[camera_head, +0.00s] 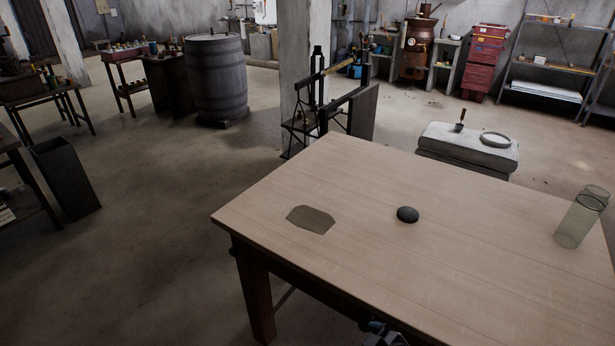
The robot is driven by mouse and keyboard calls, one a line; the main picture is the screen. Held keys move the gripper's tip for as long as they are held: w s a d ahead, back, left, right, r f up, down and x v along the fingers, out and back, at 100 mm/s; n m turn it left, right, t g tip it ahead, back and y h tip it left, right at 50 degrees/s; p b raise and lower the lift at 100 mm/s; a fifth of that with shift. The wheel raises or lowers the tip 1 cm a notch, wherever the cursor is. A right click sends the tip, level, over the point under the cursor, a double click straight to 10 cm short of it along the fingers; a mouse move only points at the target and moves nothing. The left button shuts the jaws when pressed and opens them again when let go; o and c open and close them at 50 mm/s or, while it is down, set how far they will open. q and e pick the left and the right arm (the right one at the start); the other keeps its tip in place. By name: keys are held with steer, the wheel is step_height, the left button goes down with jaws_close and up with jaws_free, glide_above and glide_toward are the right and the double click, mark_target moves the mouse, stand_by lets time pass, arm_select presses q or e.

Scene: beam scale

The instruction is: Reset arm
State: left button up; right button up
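A dark rounded stone (407,214) rests on the light wooden table (470,260). A flat brown angular piece (311,219) lies on the table to the left of the stone. A greenish clear glass vessel (575,228) stands near the table's right side, with another rim showing behind it. A small dark mechanical part (386,334), apparently mine, shows at the bottom edge by the table's near edge. It is cut off by the frame, and I cannot tell whether it is a gripper or which arm it belongs to. No gripper fingers show clearly.
Behind the table stand a grey padded bench (465,150) with a ring on top and a dark metal frame (325,95). A barrel (216,78) and a tall dark bin (66,178) stand to the left. Floor left of the table is open.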

steer(key=s+d+f+m+t+h, duration=0.2)
steer(key=s+d+m+h, duration=0.4)
steer(key=s+d, duration=0.8)
steer(key=d+m+t, duration=0.1)
steer(key=m, duration=0.2)
steer(key=shift+s+d, duration=0.2)
steer(key=shift+d, duration=0.15)
